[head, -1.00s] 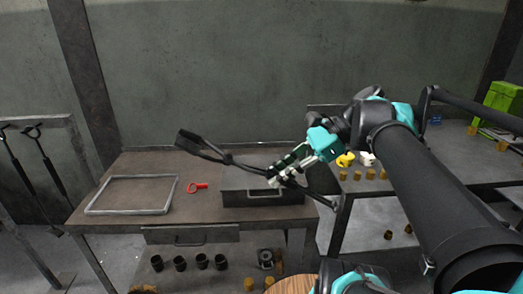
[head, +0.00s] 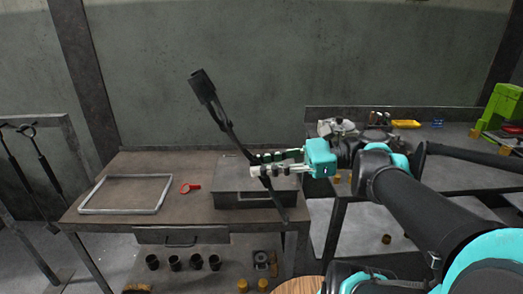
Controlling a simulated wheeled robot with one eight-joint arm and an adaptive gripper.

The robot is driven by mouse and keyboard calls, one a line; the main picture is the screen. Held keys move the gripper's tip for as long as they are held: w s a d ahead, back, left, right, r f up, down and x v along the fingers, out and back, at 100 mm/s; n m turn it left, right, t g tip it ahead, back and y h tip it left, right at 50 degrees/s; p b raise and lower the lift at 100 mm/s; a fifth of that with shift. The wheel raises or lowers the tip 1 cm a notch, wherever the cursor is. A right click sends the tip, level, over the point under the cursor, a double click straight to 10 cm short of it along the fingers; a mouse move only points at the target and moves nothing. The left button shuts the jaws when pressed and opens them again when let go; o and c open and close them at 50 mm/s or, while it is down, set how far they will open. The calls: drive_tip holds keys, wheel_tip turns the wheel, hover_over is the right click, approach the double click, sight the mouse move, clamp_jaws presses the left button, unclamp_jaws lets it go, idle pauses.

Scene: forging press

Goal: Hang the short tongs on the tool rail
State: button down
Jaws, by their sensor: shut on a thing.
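The short tongs (head: 222,120) are dark, with a flat block-like jaw end raised to the upper left and handles slanting down to the lower right. My gripper (head: 262,164) is shut on the tongs near their middle and holds them in the air above the workbench. A rail on a stand (head: 35,122) is at the far left, with long dark tools (head: 38,150) hanging from it. The gripper is well to the right of this rail. The lower handles overlap the grey box in the picture.
The workbench (head: 110,212) bears an empty metal tray frame (head: 127,194), a red ring-ended item (head: 190,188) and a grey lidded box (head: 232,182). Dark cups stand on the shelf below. A second bench (head: 450,140) at right holds a green machine (head: 500,105).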

drive_tip(key=shift+r, duration=0.1)
wheel_tip(320, 180, up, 3)
drive_tip(key=y, duration=0.4)
drive_tip(key=shift+g+y, duration=0.3)
drive_tip(key=shift+y, duration=0.1)
idle(0.5)
